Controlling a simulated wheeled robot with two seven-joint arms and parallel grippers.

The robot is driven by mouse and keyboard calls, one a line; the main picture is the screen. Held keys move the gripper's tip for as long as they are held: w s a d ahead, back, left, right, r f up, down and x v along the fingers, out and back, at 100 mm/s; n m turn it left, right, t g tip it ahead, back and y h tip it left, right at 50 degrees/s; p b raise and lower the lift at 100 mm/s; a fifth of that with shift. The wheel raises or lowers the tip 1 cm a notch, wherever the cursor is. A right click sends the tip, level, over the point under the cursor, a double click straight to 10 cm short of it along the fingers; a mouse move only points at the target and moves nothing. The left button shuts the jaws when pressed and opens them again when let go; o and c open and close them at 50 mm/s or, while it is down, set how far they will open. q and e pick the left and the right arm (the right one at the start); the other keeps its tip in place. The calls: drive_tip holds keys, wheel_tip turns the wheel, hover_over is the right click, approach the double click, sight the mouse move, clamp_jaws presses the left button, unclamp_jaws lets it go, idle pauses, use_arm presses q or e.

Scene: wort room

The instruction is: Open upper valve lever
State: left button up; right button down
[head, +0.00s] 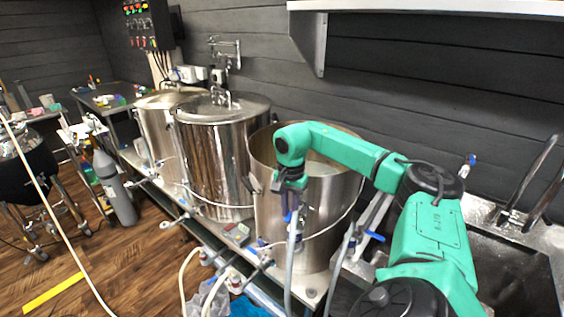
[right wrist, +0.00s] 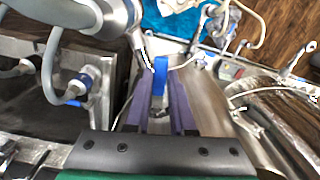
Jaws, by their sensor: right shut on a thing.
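My right gripper (head: 290,190) points down in front of the near steel kettle (head: 325,205). It is shut on a blue valve lever (head: 287,217), with a grey hose below it. In the right wrist view the blue lever (right wrist: 160,75) stands between the two purple-grey fingers of my right gripper (right wrist: 163,85). The valve body is mostly hidden by the fingers. Another blue lever (head: 374,236) sits to the right beside grey piping, apart from the gripper. My left gripper is not in view.
A steel kettle (head: 215,160) with a lid stands to the left. A sink basin (head: 490,270) lies at the right. Hoses and a small red-and-grey device (head: 237,232) are on the low bench. A grey gas cylinder (head: 113,185) stands on the wooden floor.

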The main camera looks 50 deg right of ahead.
drive_tip(key=s+n, duration=0.1)
drive_tip(key=n+b, duration=0.1)
drive_tip(key=shift+s+d+f+n, duration=0.1)
drive_tip(key=shift+s+d+n, duration=0.15)
drive_tip(key=shift+s+n, duration=0.15)
drive_tip(key=shift+s+d+n+b, duration=0.2)
drive_tip(key=shift+s+n+b, duration=0.15)
drive_tip(key=shift+n, duration=0.35)
drive_tip(key=c, duration=0.8)
unclamp_jaws()
drive_tip(key=shift+o, duration=0.2)
wheel_tip(320, 180, up, 15)
drive_tip(key=p, duration=0.4)
drive_tip(key=shift+p, duration=0.35)
